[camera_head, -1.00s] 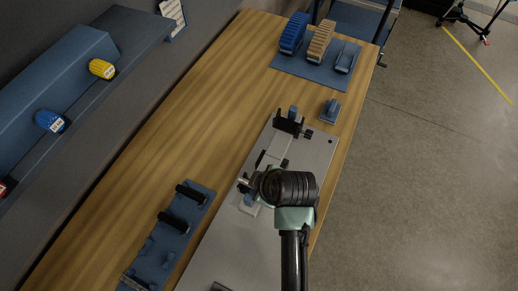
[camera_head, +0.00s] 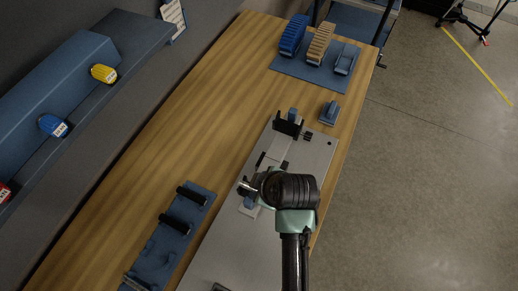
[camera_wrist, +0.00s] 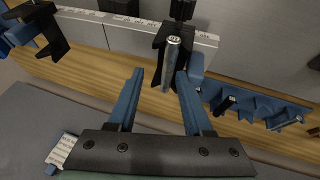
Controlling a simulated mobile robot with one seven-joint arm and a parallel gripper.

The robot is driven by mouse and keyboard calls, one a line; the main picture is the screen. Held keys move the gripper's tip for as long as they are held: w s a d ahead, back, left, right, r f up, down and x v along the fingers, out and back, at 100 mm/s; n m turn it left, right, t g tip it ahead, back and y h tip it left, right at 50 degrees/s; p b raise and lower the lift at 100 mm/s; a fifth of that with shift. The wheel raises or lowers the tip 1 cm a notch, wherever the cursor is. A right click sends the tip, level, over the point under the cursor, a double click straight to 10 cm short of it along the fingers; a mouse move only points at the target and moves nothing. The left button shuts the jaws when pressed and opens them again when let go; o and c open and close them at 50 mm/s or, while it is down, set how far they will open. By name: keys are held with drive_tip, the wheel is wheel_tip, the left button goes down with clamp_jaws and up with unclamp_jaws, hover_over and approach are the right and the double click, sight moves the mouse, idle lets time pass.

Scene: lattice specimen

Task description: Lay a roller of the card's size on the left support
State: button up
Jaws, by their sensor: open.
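My gripper (camera_wrist: 158,74) is open, its two blue fingers apart in the wrist view. A short grey metal roller (camera_wrist: 172,62) with a marked end lies between the fingers, closer to the right one. It appears to rest on a black support (camera_wrist: 166,36); contact is unclear. A second black support (camera_wrist: 42,30) stands at the left of that view; it also shows in the head view (camera_head: 288,124). A blue rack (camera_head: 207,191) holds dark rollers (camera_head: 173,221). A white printed card (camera_head: 173,14) is by the shelf. My arm hides most of my gripper in the head view.
The supports are on a grey metal plate (camera_head: 318,150) on the wooden table (camera_head: 165,130). A blue mat (camera_head: 288,72) with slotted holders is at the far end. Yellow (camera_head: 103,73) and blue (camera_head: 52,125) labelled items sit on the left shelf. The table's middle is clear.

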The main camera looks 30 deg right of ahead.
drive_tip(key=shift+a+p+v, duration=0.15)
drive_tip(key=shift+p+v, duration=0.6)
drive_tip(key=shift+v, duration=0.2)
drive_tip(key=shift+a+p+v, duration=0.2)
drive_tip(key=shift+p+v, duration=0.5)
drive_tip(key=shift+v, duration=0.2)
drive_tip(key=shift+s+d+r+p, duration=0.2)
drive_tip(key=shift+s+p, duration=0.05)
drive_tip(key=shift+p, duration=0.1)
drive_tip(key=b+v, duration=0.2)
drive_tip(key=v, duration=1.1)
drive_tip(key=shift+w, duration=0.1)
